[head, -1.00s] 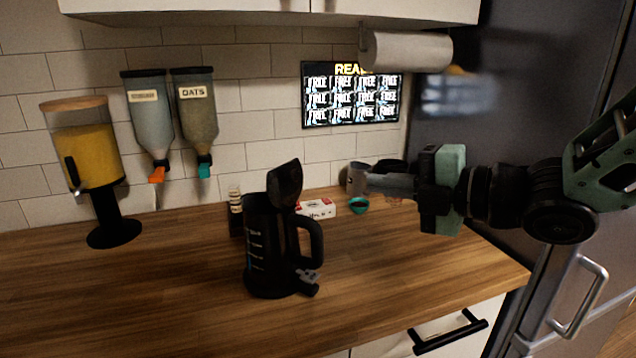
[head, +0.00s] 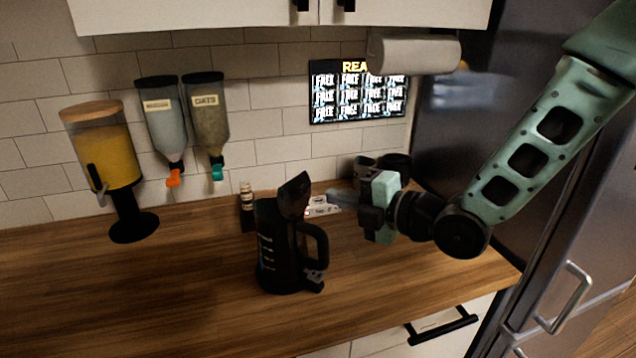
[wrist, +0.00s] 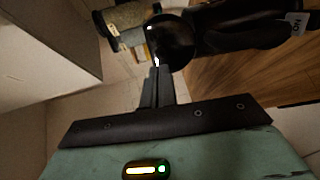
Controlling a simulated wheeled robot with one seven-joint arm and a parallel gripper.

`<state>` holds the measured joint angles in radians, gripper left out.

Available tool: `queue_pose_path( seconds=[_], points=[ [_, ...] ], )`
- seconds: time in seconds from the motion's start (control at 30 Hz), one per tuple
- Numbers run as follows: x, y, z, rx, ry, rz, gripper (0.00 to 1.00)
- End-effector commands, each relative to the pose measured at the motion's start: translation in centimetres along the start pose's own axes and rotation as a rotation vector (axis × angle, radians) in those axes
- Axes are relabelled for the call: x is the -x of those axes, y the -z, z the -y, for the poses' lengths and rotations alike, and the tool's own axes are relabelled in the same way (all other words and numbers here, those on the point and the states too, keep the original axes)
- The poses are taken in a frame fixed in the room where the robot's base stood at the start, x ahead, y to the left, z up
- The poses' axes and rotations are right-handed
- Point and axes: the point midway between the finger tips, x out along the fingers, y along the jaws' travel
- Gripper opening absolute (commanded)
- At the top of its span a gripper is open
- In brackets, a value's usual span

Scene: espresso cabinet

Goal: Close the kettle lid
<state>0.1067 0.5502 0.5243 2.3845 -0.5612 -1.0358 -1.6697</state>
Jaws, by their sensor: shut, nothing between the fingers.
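The black kettle (head: 278,255) stands upright on the wooden counter, with its handle to the right. Its lid (head: 293,195) is open, standing steeply up from the top. My gripper (head: 332,194) is shut and empty, just right of the raised lid, with its fingers pointing left at about lid height. A small gap shows between fingertips and lid in the head view. In the wrist view the shut fingers (wrist: 158,80) point at a dark rounded part, likely the lid (wrist: 172,42), close to the tips; whether they touch I cannot tell.
A juice dispenser (head: 108,165) and two cereal dispensers (head: 205,115) are at the left. A small bottle (head: 247,198) stands behind the kettle, and a white box (head: 318,208) lies behind my fingers. The counter's front left is clear. A fridge (head: 470,130) stands at the right.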

Motion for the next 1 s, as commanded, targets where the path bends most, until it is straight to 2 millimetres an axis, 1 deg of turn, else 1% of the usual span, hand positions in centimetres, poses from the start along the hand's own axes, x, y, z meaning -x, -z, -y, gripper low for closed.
queue_pose_path(
  seconds=[0.03, 0.2, 0.4, 0.53, 1.0],
  points=[
    [-0.9, 0.1, -0.3, -0.004, 0.001, -0.002, 0.00],
    [-3.2, 0.0, -0.3, -0.003, 0.001, 0.000, 0.00],
    [-4.8, 0.0, -0.1, -0.001, 0.001, 0.000, 0.00],
    [-5.2, 0.0, 0.0, -0.001, 0.001, 0.000, 0.00],
    [-5.2, 0.0, -0.2, 0.003, 0.015, 0.001, 0.00]
  ],
)
